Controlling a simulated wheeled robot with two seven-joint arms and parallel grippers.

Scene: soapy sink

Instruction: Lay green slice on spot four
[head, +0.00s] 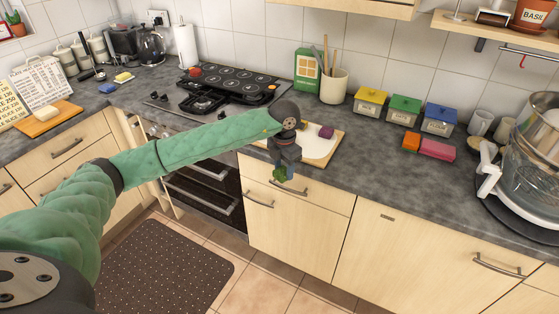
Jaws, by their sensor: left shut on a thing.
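My left gripper (284,168) hangs pointing down at the end of the green-sleeved arm, in front of the counter's front edge as seen here. It is shut on a small green piece, the green slice (279,175), which shows below the fingers. Behind it on the counter lies a light board (322,150) with a wooden rim, partly hidden by my arm and gripper. A purple piece (326,132) lies at the board's back. No numbered spots can be read, so I cannot tell which is spot four. My right gripper is not in view.
A utensil crock (334,88) and a green box (307,72) stand behind the board. Yellow, green and blue canisters (404,110) stand to the right, with orange and pink blocks (436,149) before them. A black hob (228,88) lies left. Counter right of the board is clear.

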